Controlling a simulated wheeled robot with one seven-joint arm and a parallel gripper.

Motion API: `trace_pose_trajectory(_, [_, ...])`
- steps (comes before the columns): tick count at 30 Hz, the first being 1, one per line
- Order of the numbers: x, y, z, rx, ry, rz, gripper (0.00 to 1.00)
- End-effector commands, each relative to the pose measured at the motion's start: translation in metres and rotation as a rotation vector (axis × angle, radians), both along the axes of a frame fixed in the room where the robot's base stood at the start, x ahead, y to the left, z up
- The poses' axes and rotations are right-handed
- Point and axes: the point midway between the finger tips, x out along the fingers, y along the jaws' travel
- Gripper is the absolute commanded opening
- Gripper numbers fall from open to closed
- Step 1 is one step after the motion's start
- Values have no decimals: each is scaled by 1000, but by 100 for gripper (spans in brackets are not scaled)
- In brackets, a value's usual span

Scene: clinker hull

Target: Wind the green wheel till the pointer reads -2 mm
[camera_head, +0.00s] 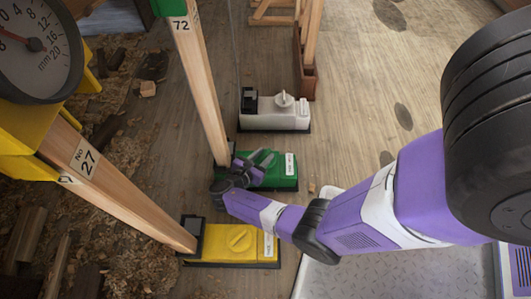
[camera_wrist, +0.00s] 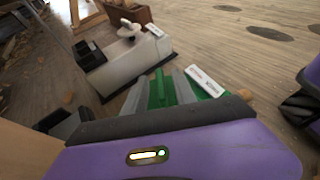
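The green jack box (camera_head: 285,184) stands on the floor at the foot of a wooden post (camera_head: 199,80) tagged 72 with a green top. My gripper (camera_head: 262,160) is over this box, reaching down from the right. In the wrist view the raised green grip of the wheel (camera_wrist: 160,90) stands between the two grey fingers (camera_wrist: 161,97). The fingers look apart, with green showing either side of the grip; contact is not clear. The dial of the green post is not in view. A dial (camera_head: 62,75) on the yellow post shows partly; its pointer points left.
A yellow box (camera_head: 215,245) stands nearer, at the foot of post No 27 (camera_head: 130,190). A white box with a knob (camera_head: 262,112) stands beyond the green one, also in the wrist view (camera_wrist: 130,65). Wood chips (camera_head: 125,75) litter the left; the planked floor is clear at upper right.

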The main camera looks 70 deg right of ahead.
Motion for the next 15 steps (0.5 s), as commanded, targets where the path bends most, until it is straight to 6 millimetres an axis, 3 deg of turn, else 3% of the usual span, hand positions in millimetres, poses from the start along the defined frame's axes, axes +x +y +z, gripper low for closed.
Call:
trace_pose_trajectory(9, [10,46,23,-1,0,2,33])
trace_pose_trajectory(15, [12,58,25,-2,1,0,33])
